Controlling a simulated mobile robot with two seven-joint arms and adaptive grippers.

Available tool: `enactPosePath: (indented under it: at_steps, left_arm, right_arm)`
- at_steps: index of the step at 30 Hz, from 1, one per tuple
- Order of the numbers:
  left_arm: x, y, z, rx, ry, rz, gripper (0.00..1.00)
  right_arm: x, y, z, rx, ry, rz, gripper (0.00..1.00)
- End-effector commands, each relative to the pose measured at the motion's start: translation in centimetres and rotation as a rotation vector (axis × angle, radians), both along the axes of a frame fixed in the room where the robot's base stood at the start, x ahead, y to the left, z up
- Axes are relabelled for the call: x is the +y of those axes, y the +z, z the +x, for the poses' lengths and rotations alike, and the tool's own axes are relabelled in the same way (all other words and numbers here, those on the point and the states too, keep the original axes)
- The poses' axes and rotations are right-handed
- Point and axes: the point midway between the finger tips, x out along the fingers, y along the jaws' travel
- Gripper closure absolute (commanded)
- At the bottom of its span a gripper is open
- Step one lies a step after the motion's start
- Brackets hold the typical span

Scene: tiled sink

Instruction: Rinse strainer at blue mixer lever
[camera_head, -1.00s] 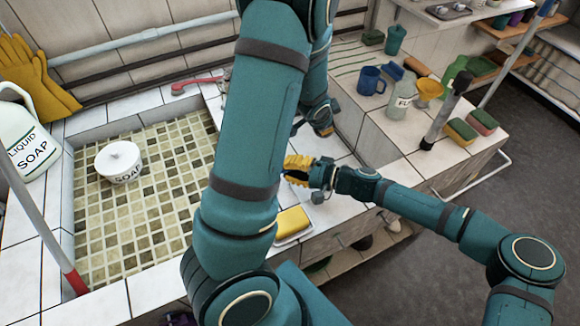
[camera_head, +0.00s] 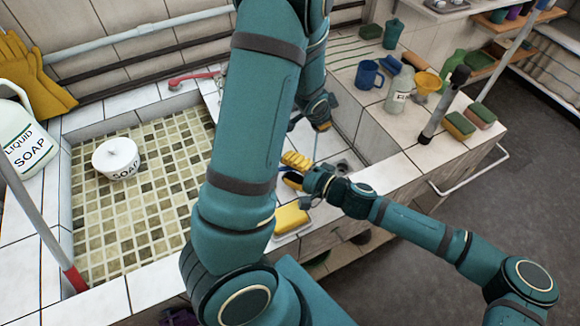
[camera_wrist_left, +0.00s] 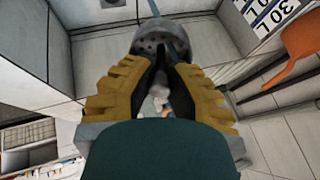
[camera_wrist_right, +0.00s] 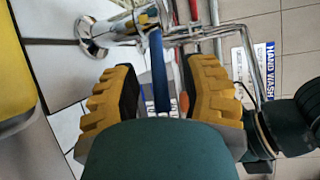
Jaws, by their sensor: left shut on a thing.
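The strainer (camera_wrist_left: 157,36) shows in the left wrist view as a grey perforated piece beyond my left fingertips. My left gripper (camera_wrist_left: 160,75) is shut on its stem. In the head view my left gripper (camera_head: 322,124) is partly hidden behind my left arm, over the right basin, and the strainer cannot be made out there. The blue mixer lever (camera_wrist_right: 159,70) stands between the spread fingers of my right gripper (camera_wrist_right: 162,85), with gaps on both sides. The chrome mixer (camera_wrist_right: 110,33) lies beyond it. In the head view my right gripper (camera_head: 292,171) is open near the basin's front edge.
A yellow sponge (camera_head: 291,219) lies just in front of my right gripper. A soap pot (camera_head: 117,158) stands in the mosaic basin (camera_head: 150,225) at left. A blue mug (camera_head: 369,76), a bottle (camera_head: 400,92) and a dark upright rod (camera_head: 442,105) stand on the right counter.

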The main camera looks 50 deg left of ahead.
Motion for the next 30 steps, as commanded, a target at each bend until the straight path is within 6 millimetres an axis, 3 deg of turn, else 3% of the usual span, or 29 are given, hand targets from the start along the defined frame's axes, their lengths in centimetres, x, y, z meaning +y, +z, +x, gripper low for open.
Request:
enactPosePath:
  at_steps: [11,24,30]
  left_arm:
    - [0.0,0.0,0.0,0.0,0.0,0.0,1.0]
    - [0.0,0.0,0.0,0.0,0.0,0.0,1.0]
    - [0.0,0.0,0.0,0.0,0.0,0.0,1.0]
  right_arm:
    - [-0.5,0.1,0.2,-0.001,-0.001,0.0,0.57]
    - [-8.3,1.2,1.9,-0.001,-0.003,-0.001,0.57]
    - [-10.8,1.5,2.4,-0.001,-0.001,-0.001,0.57]
